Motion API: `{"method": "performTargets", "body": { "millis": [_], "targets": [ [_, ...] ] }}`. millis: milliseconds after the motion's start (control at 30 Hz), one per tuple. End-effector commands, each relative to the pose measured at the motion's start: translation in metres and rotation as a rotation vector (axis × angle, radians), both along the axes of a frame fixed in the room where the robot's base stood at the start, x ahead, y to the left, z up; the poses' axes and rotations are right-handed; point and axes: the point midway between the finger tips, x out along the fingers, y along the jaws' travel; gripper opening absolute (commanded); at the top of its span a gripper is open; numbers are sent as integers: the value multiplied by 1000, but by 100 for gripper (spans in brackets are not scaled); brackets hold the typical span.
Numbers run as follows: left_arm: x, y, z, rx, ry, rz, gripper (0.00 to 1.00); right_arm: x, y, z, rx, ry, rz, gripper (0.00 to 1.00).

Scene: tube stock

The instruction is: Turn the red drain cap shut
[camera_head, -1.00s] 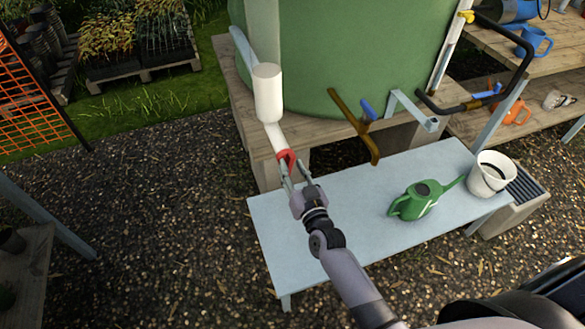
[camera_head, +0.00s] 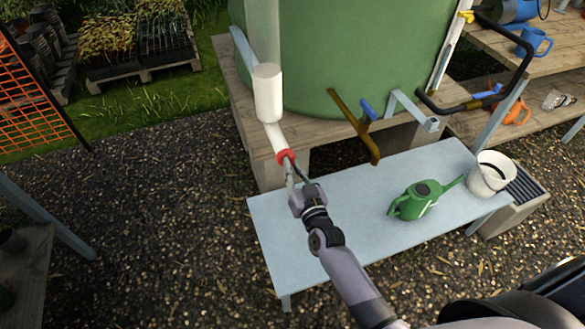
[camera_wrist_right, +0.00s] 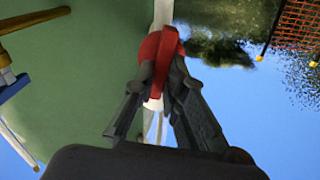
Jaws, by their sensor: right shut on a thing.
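The red drain cap (camera_head: 286,156) sits at the lower end of a white pipe (camera_head: 275,137), below a white cylinder (camera_head: 268,93) beside the green tank. My right gripper (camera_head: 292,173) reaches up to the cap from over the table. In the right wrist view the red cap (camera_wrist_right: 161,56) lies between the fingertips of my right gripper (camera_wrist_right: 162,80), which are shut on its raised red bar. The fingers hide part of the cap. My left gripper is in neither view.
A pale blue table (camera_head: 350,200) stands below, with a green watering can (camera_head: 412,203) and a white bucket (camera_head: 490,175) on it. The green tank (camera_head: 345,55) has a brown tap pipe (camera_head: 355,125) with a blue handle. Gravel left of the table is clear.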

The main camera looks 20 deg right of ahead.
Motion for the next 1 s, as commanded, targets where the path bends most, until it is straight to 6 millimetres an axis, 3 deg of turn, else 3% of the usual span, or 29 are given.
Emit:
{"method": "performTargets", "body": {
  "millis": [467,1000],
  "targets": [
    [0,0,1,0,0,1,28,0,-1,0,88,3,0,0],
    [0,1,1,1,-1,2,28,0,-4,-3,556,20,0,0]
  ]
}}
